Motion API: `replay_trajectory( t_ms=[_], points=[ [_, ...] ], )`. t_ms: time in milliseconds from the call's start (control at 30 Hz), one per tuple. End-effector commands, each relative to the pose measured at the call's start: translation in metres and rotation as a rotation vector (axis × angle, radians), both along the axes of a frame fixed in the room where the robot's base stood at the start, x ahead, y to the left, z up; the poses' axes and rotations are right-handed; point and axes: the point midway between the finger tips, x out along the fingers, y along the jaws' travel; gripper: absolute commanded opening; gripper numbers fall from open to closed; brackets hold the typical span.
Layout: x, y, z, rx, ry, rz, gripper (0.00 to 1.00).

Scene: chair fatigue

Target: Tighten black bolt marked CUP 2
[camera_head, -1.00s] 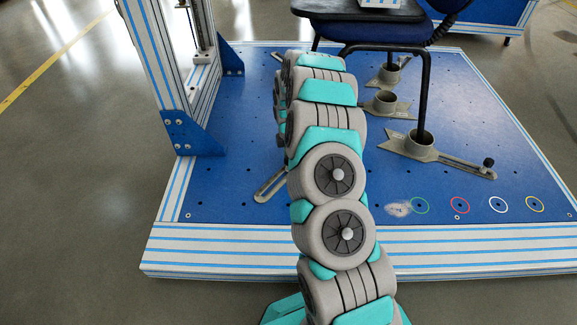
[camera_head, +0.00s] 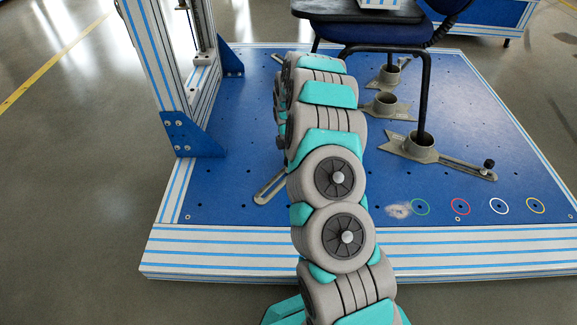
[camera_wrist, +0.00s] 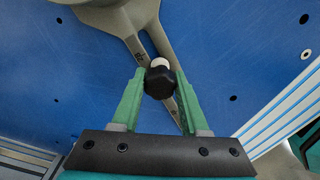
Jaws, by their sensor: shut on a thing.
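In the wrist view, a black bolt (camera_wrist: 160,82) with a pale top sits at the slot of a grey metal cup bracket (camera_wrist: 125,18). My gripper (camera_wrist: 159,76) has two green fingers, one on each side of the bolt head, shut on it. Small dark lettering on the bracket beside the bolt is too small to read. In the head view my arm hides the gripper and this bolt; a grey slotted bracket end (camera_head: 271,187) shows left of my arm.
A blue base plate (camera_head: 235,190) carries other cups (camera_head: 421,146), one with a black knob (camera_head: 489,164). The blue chair (camera_head: 385,33) stands with its legs in cups. A striped upright frame with a blue brace (camera_head: 190,136) rises at left. Coloured rings mark the front right.

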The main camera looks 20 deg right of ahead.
Motion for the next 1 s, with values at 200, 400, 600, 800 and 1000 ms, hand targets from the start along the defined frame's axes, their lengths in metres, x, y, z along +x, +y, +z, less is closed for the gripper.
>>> replay_trajectory(
  t_ms=[200,400,600,800,1000],
  points=[
    [0.0000,0.0000,-0.0002,0.000,0.000,0.000,0.00],
    [0.0000,-0.0001,0.0003,0.000,0.000,-0.011,0.00],
    [-0.0008,-0.0001,0.0016,0.000,0.003,-0.207,0.00],
    [-0.0011,-0.0001,-0.0003,0.000,0.003,-0.349,0.00],
    [-0.0010,0.0000,-0.0008,0.000,0.003,-0.353,0.00]
  ],
)
